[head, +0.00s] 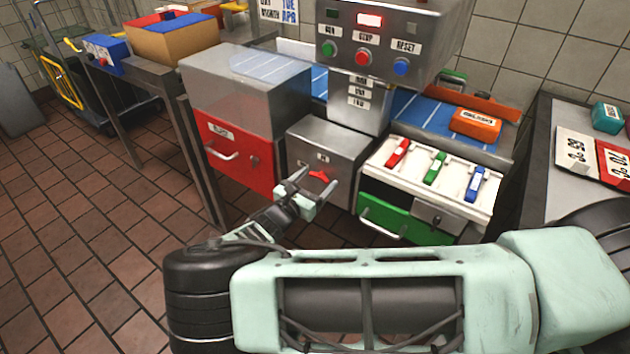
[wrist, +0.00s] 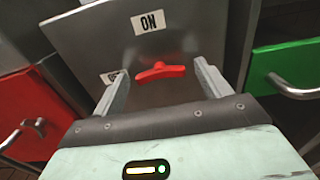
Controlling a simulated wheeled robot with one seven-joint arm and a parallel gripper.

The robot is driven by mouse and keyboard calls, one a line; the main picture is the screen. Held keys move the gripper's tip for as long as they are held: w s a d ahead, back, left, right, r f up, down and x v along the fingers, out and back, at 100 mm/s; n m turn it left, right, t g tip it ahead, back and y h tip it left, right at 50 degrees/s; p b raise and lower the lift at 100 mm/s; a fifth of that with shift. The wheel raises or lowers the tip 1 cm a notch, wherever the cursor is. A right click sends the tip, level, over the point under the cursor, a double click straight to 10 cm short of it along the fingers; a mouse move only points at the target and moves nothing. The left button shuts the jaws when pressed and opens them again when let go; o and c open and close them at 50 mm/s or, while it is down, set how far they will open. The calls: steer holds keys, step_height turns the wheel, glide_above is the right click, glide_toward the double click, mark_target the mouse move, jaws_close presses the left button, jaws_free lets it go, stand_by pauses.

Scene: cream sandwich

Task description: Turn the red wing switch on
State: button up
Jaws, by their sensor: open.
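The red wing switch (head: 319,176) sits on the front face of a grey metal box between the red and green drawers. In the wrist view the switch (wrist: 160,72) has its wings lying nearly level, slightly tilted. An ON label (wrist: 148,22) is above it, and another label (wrist: 113,77), partly hidden by a finger, is to its left. My gripper (head: 309,187) is open in front of the box. In the wrist view its two fingers (wrist: 160,85) stand to either side of the switch, with gaps to both wings. I cannot tell how far the fingertips are from the panel.
A red drawer (head: 232,155) with a handle is left of the box. A green drawer (head: 405,222) is at right, below a white panel (head: 452,181) with red, green and blue switches. A control box (head: 385,40) with buttons stands above. The tiled floor at left is clear.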

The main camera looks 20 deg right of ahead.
steer(key=c, duration=1)
steer(key=m+b, duration=0.1)
steer(key=m, duration=0.3)
steer(key=shift+m+b, duration=0.3)
steer(key=m+b, duration=0.1)
steer(key=m, duration=0.3)
steer(key=shift+f+m, duration=0.1)
steer(key=shift+m, duration=0.2)
steer(key=shift+m+b, duration=2.1)
steer(key=shift+m, duration=2.3)
